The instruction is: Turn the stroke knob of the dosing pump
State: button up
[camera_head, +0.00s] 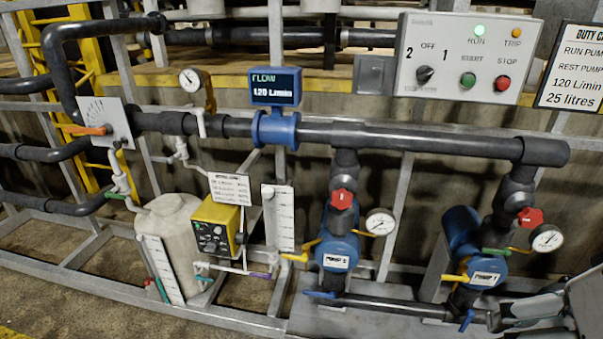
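The dosing pump (215,226) is a small yellow box with a dark front panel, left of centre. It stands beside a pale round tank (172,232). Its panel carries small round knobs (211,237); they are too small to tell which is the stroke knob or where it points. My gripper (497,318) is at the lower right edge, in front of the pump labelled PUMP 1, far to the right of the dosing pump. It touches no part of the dosing pump. Its fingers are partly cut off and seen at a slant, so their opening is unclear.
Two blue pumps (337,248) with red-handled valves and gauges stand between my gripper and the dosing pump. A white gauge plate (281,222) stands just right of it. A control box (465,60) shows a green RUN lamp. The flow display (275,86) reads 120 L/min.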

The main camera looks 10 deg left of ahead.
aim_at(212, 246)
jog(key=u, duration=1.25)
